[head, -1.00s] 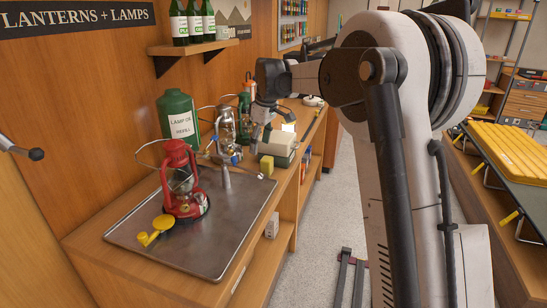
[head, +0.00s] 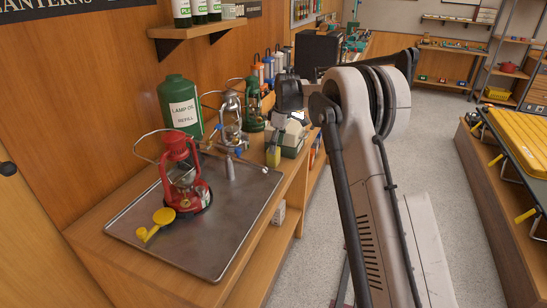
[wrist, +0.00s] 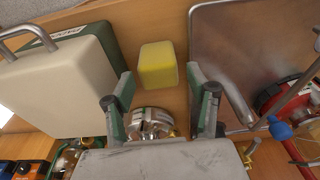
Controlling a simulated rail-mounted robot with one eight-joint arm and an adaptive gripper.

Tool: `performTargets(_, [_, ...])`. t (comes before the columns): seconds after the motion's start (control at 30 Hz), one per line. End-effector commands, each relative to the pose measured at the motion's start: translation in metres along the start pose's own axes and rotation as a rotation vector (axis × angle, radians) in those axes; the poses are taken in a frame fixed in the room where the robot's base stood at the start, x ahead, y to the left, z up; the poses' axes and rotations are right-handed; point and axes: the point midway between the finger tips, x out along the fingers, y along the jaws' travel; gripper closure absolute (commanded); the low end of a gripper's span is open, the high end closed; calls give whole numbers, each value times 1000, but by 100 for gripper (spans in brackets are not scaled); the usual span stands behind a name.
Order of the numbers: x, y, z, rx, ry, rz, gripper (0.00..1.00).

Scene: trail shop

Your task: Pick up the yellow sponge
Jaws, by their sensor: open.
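The yellow sponge (wrist: 157,65) lies on the wooden counter in the wrist view, between a cream box and a metal tray. It also shows in the head view (head: 273,157), at the counter's front edge beside the box. My gripper (wrist: 160,80) is open and empty. In the wrist view its two fingers point toward the sponge, with the sponge ahead of and roughly between the tips, apart from them. In the head view my gripper (head: 278,132) hangs above the counter near the sponge; its fingertips are hard to make out.
The cream box (wrist: 62,85) stands close left of the sponge in the wrist view. The metal tray (head: 225,235) holds a red lantern (head: 190,185). A silver lantern (head: 231,120) and a green refill can (head: 180,105) stand behind. The aisle floor at right is clear.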

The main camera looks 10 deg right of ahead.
Motion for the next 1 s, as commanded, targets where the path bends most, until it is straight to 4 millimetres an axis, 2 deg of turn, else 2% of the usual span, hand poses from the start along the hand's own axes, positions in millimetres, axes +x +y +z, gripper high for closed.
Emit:
performTargets(0.1, [13,0,0,0,0,0,47])
performTargets(0.37, [25,1,-2,0,0,0,47])
performTargets(0.7, [66,3,-10,1,0,0,47])
performTargets(0.97, [71,3,-10,1,0,0,47])
performTargets(1.0, [71,3,-10,1,0,0,52])
